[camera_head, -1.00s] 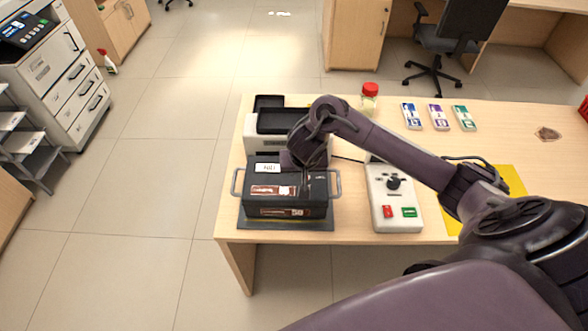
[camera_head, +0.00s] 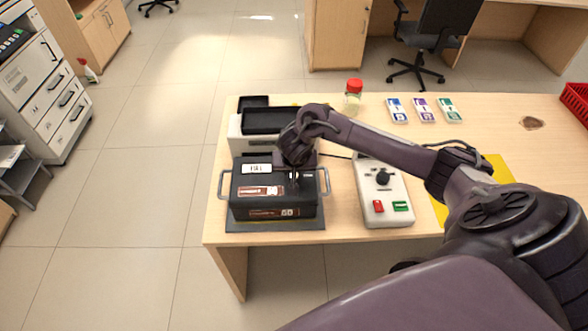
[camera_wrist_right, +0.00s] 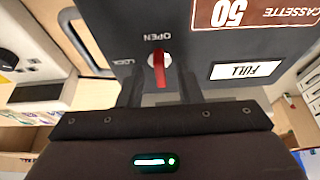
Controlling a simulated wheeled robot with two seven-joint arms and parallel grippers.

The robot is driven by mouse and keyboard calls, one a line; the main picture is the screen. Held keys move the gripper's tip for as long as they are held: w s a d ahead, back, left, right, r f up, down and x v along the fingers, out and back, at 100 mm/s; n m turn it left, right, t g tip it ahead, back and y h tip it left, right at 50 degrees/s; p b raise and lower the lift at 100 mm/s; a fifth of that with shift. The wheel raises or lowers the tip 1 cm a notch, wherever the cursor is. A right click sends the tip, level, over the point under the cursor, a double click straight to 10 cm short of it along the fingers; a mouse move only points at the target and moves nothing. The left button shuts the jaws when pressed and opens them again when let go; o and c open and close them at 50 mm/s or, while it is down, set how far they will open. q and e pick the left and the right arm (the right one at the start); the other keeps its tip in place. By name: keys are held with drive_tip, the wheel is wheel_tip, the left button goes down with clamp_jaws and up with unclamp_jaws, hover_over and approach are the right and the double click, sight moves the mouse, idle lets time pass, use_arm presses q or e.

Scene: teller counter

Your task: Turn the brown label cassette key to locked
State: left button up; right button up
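The black cassette (camera_head: 242,202) with brown labels (camera_head: 261,191) sits on a dark mat near the table's front-left edge. My right gripper (camera_head: 293,182) is above its right part, pointing down. In the right wrist view the cassette (camera_wrist_right: 120,15) carries a red key (camera_wrist_right: 160,70) in a round pale lock, with OPEN and LOCK printed by it. The key lies in line with OPEN; LOCK is to its left. My right gripper (camera_wrist_right: 160,88) has one finger on each side of the key, with visible gaps. My left gripper is not in view.
A white control box (camera_head: 384,195) with a black knob and red and green buttons stands right of the cassette. A black-and-white machine (camera_head: 268,120) is behind it. A red-lidded jar (camera_head: 353,97) and several banknote bundles (camera_head: 424,110) lie farther back.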

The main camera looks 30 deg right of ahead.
drive_tip(key=shift+c, duration=0.3)
clamp_jaws()
drive_tip(key=shift+n, duration=0.4)
drive_tip(key=n+y+p, duration=0.1)
drive_tip(key=n, duration=0.1)
drive_tip(key=n+y, duration=0.1)
drive_tip(key=n, duration=0.1)
drive_tip(key=shift+s+d+r+t+p, duration=0.1)
drive_tip(key=shift+d+t+p, duration=0.05)
drive_tip(key=shift+t+p, duration=0.2)
drive_tip(key=n+y, duration=0.1)
drive_tip(key=n, duration=0.3)
drive_tip(key=shift+d+n+y+p, duration=0.1)
drive_tip(key=shift+n+y+p, duration=0.25)
drive_tip(key=shift+n+y, duration=0.05)
drive_tip(key=n+g+y, duration=0.1)
drive_tip(key=n, duration=0.2)
drive_tip(key=shift+d+n+b, duration=0.1)
drive_tip(key=shift+n+b, duration=0.2)
drive_tip(key=shift+n, duration=0.1)
drive_tip(key=shift+w+n+g+y+b, duration=0.1)
drive_tip(key=shift+n+g+y+b, duration=0.35)
drive_tip(key=shift+n, duration=0.7)
drive_tip(key=shift+w+n+g+y+b, duration=0.1)
drive_tip(key=shift+n+y+b, duration=0.15)
drive_tip(key=shift+n+b, duration=0.65)
drive_tip(key=shift+n, duration=0.35)
